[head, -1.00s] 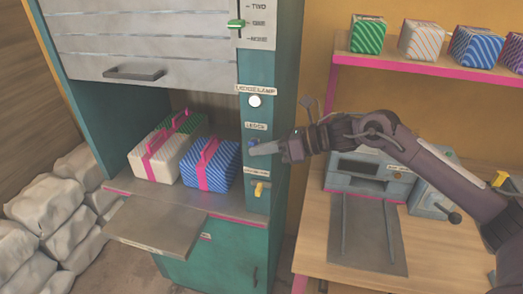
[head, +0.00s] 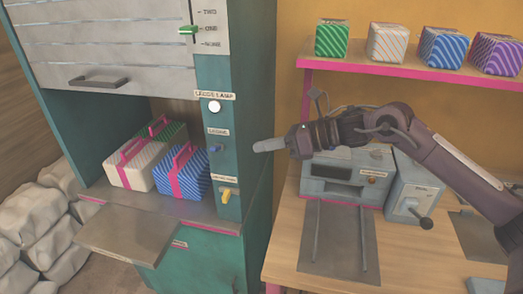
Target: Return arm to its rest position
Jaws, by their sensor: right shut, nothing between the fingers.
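My right arm reaches in from the right, over the wooden bench. My right gripper (head: 270,146) is shut and empty. It points left toward the teal cabinet's control panel (head: 225,165), apart from the blue ledge switch (head: 216,149). The panel also has a white lamp button (head: 214,107), a yellow lever (head: 226,196) and a green slider (head: 188,30) standing at the ONE mark. My left gripper is not in view.
The cabinet bay holds a white box (head: 127,172), a blue striped box (head: 181,183) and a green one behind. A ledge plate (head: 125,232) juts out front. The bench (head: 285,240) holds a grey machine (head: 340,178) and a crank box (head: 412,190). A shelf (head: 400,70) bears several boxes.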

